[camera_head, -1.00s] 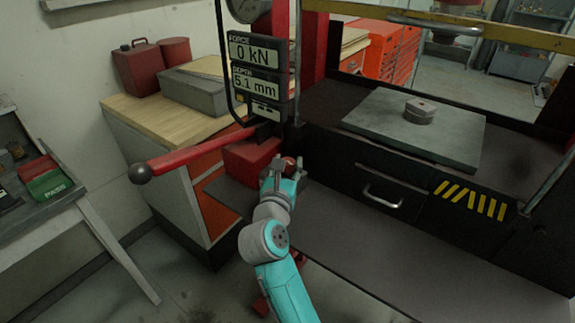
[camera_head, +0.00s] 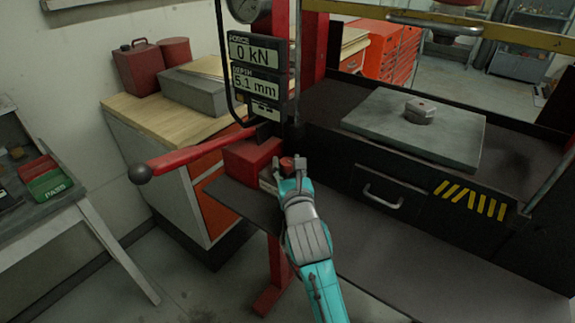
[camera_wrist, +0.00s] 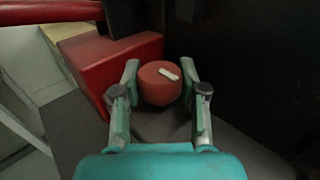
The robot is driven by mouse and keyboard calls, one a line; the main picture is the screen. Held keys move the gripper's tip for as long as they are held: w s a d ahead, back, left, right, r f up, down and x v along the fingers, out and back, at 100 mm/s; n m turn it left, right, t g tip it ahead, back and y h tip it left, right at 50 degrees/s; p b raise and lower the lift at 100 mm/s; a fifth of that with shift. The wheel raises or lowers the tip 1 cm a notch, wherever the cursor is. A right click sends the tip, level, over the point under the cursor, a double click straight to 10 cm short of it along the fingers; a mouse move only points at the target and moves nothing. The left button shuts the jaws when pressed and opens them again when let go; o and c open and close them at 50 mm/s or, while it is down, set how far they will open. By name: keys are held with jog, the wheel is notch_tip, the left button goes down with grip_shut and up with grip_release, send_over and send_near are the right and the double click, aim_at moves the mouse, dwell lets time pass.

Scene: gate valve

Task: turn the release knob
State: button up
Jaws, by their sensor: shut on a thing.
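The release knob is a round red knob with a white mark on its face. In the wrist view the knob (camera_wrist: 160,84) sits between my two fingers, beside a red block. In the head view the knob (camera_head: 287,164) shows just above the tip of my gripper (camera_head: 290,172). In the wrist view my gripper (camera_wrist: 160,88) is shut on the knob, one finger on each side. The white mark slants slightly, lower to the right.
The red pump block (camera_head: 252,158) with its long red lever (camera_head: 195,152) is left of the knob. Above it, displays (camera_head: 256,68) read 0 kN and 5.1 mm. A grey plate (camera_head: 390,125) carrying a hex piece (camera_head: 420,111) lies to the right.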

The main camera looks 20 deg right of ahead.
jog(key=o, duration=1.2)
jog(key=shift+c, duration=0.2)
jog(key=s, duration=0.4)
jog(key=s+a, duration=0.1)
jog(key=s, duration=0.6)
jog(key=shift+s+a, duration=0.35)
jog(key=shift+s, duration=0.05)
